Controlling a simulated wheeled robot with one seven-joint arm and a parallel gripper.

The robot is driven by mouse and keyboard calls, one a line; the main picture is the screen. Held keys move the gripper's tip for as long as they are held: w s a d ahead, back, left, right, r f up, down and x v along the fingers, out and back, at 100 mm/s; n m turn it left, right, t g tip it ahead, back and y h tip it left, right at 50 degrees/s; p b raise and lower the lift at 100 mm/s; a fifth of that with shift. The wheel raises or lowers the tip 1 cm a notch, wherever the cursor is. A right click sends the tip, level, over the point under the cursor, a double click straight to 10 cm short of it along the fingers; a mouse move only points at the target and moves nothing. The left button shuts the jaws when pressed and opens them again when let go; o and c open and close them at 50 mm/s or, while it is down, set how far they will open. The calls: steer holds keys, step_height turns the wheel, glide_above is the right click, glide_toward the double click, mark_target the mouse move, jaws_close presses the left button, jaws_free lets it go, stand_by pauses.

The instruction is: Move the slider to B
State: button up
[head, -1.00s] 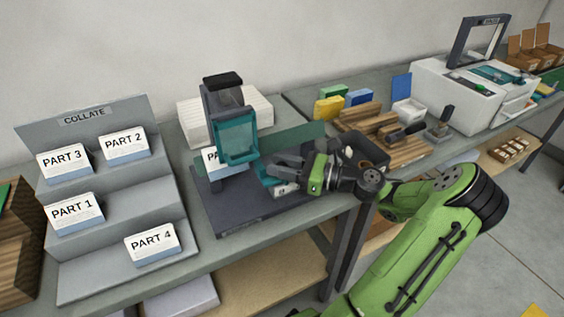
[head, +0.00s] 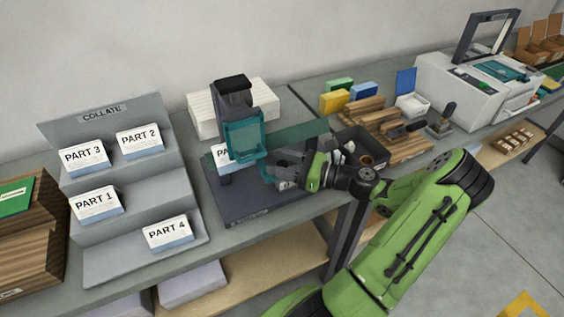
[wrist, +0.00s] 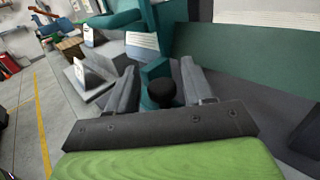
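A bench machine has a dark base plate (head: 250,207) and an upright with a teal frame (head: 246,138). A white card, partly hidden, sits behind the frame. In the wrist view, a black round knob (wrist: 161,91) stands in front of a teal block (wrist: 155,70); I take it for the slider's handle. My gripper (head: 281,172) is over the right part of the base plate. In the wrist view my gripper (wrist: 159,68) has its fingers apart, one on each side of the knob, with narrow gaps. No letter B is readable, and the slider's track is hidden.
A grey COLLATE rack (head: 128,192) with several part cards stands left. A dark bin (head: 374,160) and wooden tray (head: 405,148) lie right of my gripper. A green translucent panel (head: 300,140) rises behind it. A white printer (head: 460,90) stands far right.

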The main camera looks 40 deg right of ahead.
steer(key=p+v, duration=0.3)
steer(key=v, duration=1.2)
steer(key=shift+s+d, duration=0.15)
steer(key=shift+s, duration=0.2)
